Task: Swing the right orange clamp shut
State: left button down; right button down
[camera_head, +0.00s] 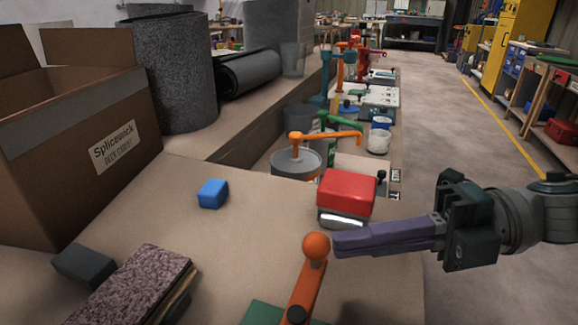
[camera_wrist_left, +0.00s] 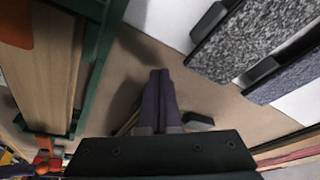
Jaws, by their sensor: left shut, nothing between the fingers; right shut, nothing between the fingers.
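The orange clamp (camera_head: 304,287) is at the bottom middle of the head view. Its arm ends in a round orange knob (camera_head: 316,246), and a dark pivot shows low on it. A green piece (camera_head: 262,314) lies under it, and its lower end is cut off by the picture edge. My right gripper (camera_head: 338,243) comes in from the right, with purple fingers shut and empty. Its tips are right beside the knob; I cannot tell if they touch. My left gripper (camera_wrist_left: 160,77) shows only in the left wrist view, shut and empty above a tan surface.
A red-topped box (camera_head: 346,192) stands just behind the right fingers. A blue block (camera_head: 212,194) lies on the bench, and a cardboard box (camera_head: 75,150) stands at left. A speckled slab (camera_head: 135,285) is at lower left. A green frame (camera_wrist_left: 95,75) runs along the wrist view's left.

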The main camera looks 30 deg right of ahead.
pick_arm(q)
jog(key=shift+f+b, duration=0.4)
jog(key=shift+f, duration=0.05)
pick_arm(e)
jog(key=v, duration=1)
jog(key=shift+w, duration=0.1)
